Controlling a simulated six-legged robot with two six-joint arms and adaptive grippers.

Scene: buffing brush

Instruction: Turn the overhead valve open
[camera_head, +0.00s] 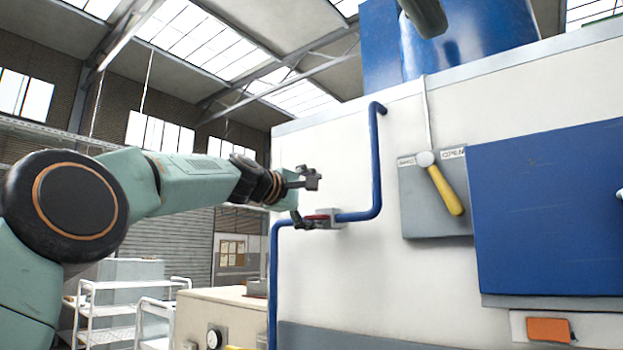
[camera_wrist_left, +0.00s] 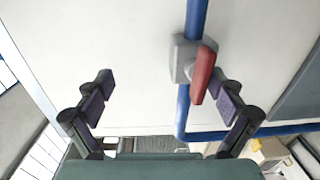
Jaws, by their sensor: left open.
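A valve with a red handle (camera_head: 318,217) and a grey body (camera_head: 337,214) sits on a blue pipe on the pale machine wall. In the left wrist view the red handle (camera_wrist_left: 204,74) hangs slanting from the grey body (camera_wrist_left: 184,56). My left gripper (camera_head: 306,199) is open and empty at the valve. In the wrist view its fingers (camera_wrist_left: 165,90) are spread wide. The handle lies between them, nearer the right finger, with no clear contact. A yellow lever (camera_head: 446,190) on a grey plate (camera_head: 420,208) points down and right, below an "OPEN" label.
The blue pipe (camera_head: 377,160) bends along the wall by the valve. A blue panel (camera_head: 550,215) juts out at the right. A white cart (camera_head: 110,310) and a beige cabinet with a gauge (camera_head: 214,338) stand low at the left. The wall between pipe and lever plate is clear.

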